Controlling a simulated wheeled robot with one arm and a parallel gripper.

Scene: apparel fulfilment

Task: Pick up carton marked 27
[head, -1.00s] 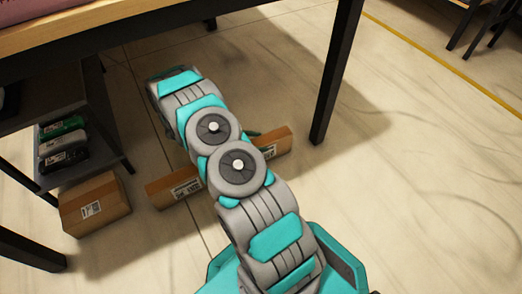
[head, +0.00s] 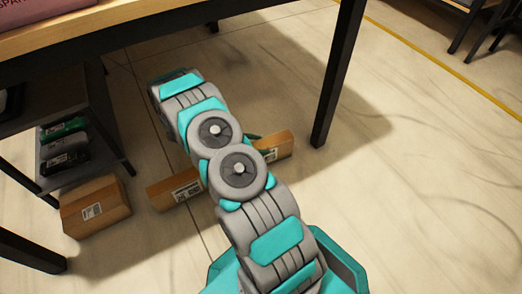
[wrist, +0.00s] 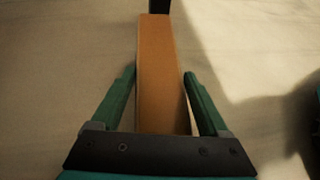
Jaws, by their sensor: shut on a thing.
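A long brown carton (head: 172,194) lies crosswise beneath my arm in the head view, with a white label on its left part. My arm hides its middle. I cannot read the number 27 on it. My gripper (wrist: 158,75) has its two green fingers on either side of the carton (wrist: 158,55) in the wrist view, shut on it. In the head view only a bit of green finger shows beside the arm. I cannot tell whether the carton is clear of the floor.
A second brown carton (head: 94,206) with a label sits on the floor at left. A dark shelf (head: 88,172) with several packages stands above it. A wooden-topped table (head: 110,22) spans the top, with a black leg (head: 334,85) right of the carton. Floor to the right is open.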

